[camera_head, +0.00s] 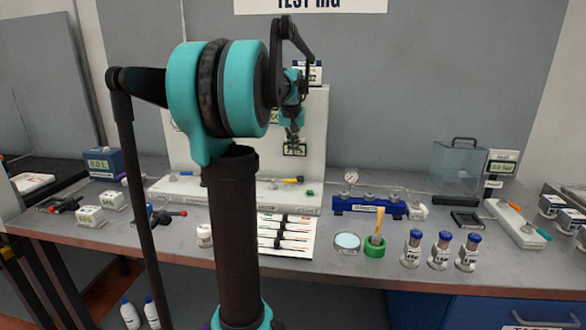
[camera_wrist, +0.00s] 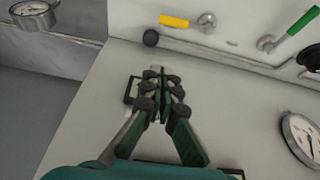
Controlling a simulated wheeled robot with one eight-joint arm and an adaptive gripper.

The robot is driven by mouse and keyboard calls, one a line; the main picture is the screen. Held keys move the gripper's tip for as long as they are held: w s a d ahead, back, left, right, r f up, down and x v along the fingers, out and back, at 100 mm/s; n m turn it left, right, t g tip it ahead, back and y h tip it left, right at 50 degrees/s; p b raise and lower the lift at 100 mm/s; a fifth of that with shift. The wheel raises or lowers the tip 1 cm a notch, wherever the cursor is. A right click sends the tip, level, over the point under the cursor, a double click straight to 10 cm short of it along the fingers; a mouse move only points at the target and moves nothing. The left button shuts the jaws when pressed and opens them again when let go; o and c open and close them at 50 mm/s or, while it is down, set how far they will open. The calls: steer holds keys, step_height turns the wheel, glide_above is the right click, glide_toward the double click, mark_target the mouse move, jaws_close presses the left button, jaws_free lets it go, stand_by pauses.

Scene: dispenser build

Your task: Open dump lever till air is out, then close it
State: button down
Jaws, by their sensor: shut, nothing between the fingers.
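My gripper (camera_head: 292,138) is raised in front of the white test rig panel (camera_head: 315,110). In the wrist view its fingers (camera_wrist: 161,74) are closed together with nothing between them. A yellow lever (camera_wrist: 174,21) on a metal valve lies beyond the fingertips, apart from them. A green lever (camera_wrist: 304,21) on another valve is at the upper right. The yellow lever (camera_head: 293,180) and the green one (camera_head: 310,192) also show low on the rig in the head view. I cannot read which lever is the dump lever. A round gauge (camera_wrist: 303,138) is at the right edge.
Another gauge (camera_wrist: 35,14) is at the upper left. On the bench are a blue manifold (camera_head: 368,207), blue-capped bottles (camera_head: 440,250), a green cup (camera_head: 375,246) and a clear box (camera_head: 458,170). My arm hides part of the rig.

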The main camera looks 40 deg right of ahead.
mark_target(295, 165)
steer(key=shift+w+d+r, duration=0.1)
steer(key=shift+w+d, duration=0.15)
steer(key=shift+d, duration=0.05)
steer(key=x, duration=0.9)
steer(key=shift+d+f, duration=0.1)
steer(key=shift+f, duration=0.1)
steer(key=shift+s+a+f, duration=0.3)
steer(key=shift+s+a, duration=0.1)
steer(key=shift+a, duration=0.1)
steer(key=shift+s+a+f, duration=0.25)
steer(key=shift+s+a, duration=0.1)
steer(key=shift+a, duration=0.15)
steer(key=shift+s+a+f, duration=0.1)
steer(key=shift+s+a, duration=0.3)
steer(key=shift+a, duration=0.05)
